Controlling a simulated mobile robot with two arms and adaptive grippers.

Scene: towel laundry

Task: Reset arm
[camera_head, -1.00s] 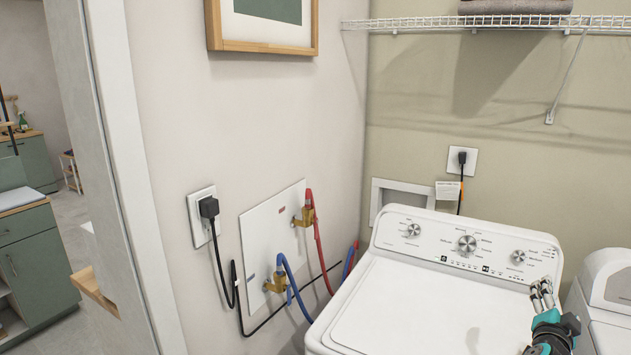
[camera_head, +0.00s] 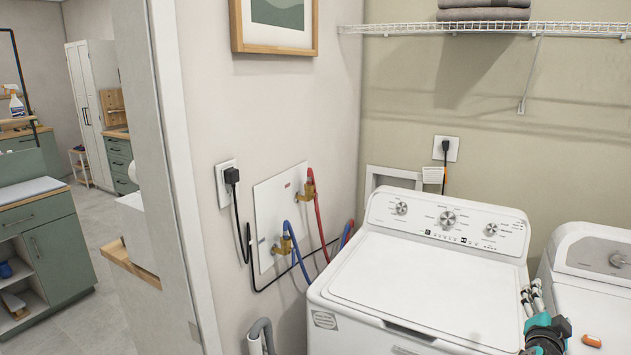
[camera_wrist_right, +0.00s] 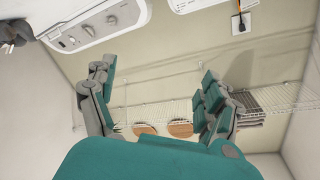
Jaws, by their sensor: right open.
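My right gripper (camera_head: 533,300) is at the lower right in the head view, in front of the gap between the washer (camera_head: 415,285) and the dryer (camera_head: 605,318). In the right wrist view the right gripper (camera_wrist_right: 156,76) has its two teal and grey fingers spread wide apart. Nothing is between them. My left gripper does not show in either view.
A wire shelf (camera_head: 440,29) with folded grey towels (camera_head: 484,14) hangs on the back wall. Hoses and a cord run along the left wall. A small orange item (camera_head: 591,340) lies on the dryer. The washer lid is closed and clear. A doorway opens at left.

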